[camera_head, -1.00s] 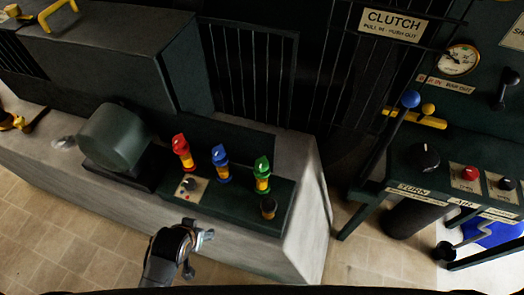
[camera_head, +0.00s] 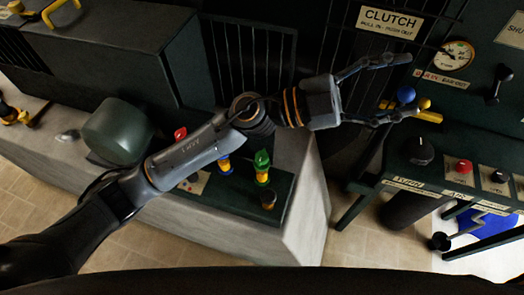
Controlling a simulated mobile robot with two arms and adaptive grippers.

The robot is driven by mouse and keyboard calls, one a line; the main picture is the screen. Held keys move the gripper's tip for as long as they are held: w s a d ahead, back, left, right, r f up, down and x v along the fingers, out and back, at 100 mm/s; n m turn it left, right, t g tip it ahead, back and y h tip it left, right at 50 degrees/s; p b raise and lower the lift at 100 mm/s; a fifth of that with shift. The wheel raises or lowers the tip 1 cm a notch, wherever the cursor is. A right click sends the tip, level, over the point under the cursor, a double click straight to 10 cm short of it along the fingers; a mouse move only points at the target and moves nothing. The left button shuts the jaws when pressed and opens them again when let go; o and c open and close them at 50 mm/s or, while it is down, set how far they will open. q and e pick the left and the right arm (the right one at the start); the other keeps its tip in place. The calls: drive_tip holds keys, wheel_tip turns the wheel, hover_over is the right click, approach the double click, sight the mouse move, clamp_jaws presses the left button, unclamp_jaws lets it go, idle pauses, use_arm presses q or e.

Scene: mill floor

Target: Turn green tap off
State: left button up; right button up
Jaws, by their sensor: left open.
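The green tap (camera_head: 262,164) stands on a dark green panel on the grey bench, its green handle above a yellow body. It is just below my left forearm and wrist in the picture. My left gripper (camera_head: 412,86) reaches across to the right, its fingers spread wide and empty. The fingertips are near the blue and yellow knobs, well right of the green tap. I cannot tell whether they touch anything. My arm hides most of the red tap (camera_head: 180,133) and the upper blue tap, whose lower body (camera_head: 224,165) shows. My right gripper is not in view.
A black knob (camera_head: 268,198) sits just below the green tap. A rounded green housing (camera_head: 116,132) stands at the left. The right machine has a blue ball knob (camera_head: 406,95), a CLUTCH sign (camera_head: 392,20), a gauge (camera_head: 458,54) and a red button (camera_head: 463,166).

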use_arm(q)
drive_tip(key=s+d+f+m+g+y, duration=0.2)
drive_tip(key=s+f+m+g+y, duration=0.2)
drive_tip(key=f, duration=0.1)
drive_tip(key=n+t+y, duration=0.1)
drive_tip(key=t+y, duration=0.4)
drive_tip(key=y, duration=1.3)
hover_over(262, 156)
wheel_tip(262, 156, down, 16)
drive_tip(key=r, duration=0.1)
wheel_tip(262, 156, down, 13)
drive_tip(key=p, duration=0.5)
drive_tip(key=shift+f, duration=0.45)
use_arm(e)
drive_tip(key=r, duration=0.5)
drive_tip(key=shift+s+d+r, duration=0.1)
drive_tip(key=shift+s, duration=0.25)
